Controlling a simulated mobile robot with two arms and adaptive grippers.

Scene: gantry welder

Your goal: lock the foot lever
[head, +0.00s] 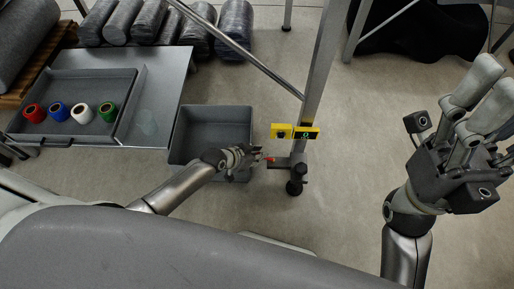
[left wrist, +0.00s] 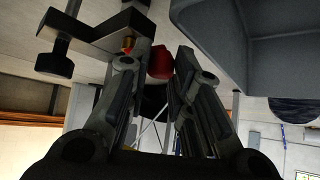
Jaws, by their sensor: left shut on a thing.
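The foot lever has a red end (head: 269,159) low on the gantry's foot (head: 296,178). In the left wrist view the red end (left wrist: 160,62) shows between my fingertips, with a small brass-coloured part beside it. My left gripper (head: 256,157) is shut on the lever; in the left wrist view its two fingers (left wrist: 159,75) stand on either side of the red end. The dark foot with its screw knob (left wrist: 53,55) is at upper left there. My right gripper (head: 486,90) is raised at the right, away from the foot; its opening is unclear.
A grey bin (head: 213,128) stands on the floor just left of my left gripper. A table (head: 165,85) with a tray of coloured rolls is at left. Floor right of the post is clear.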

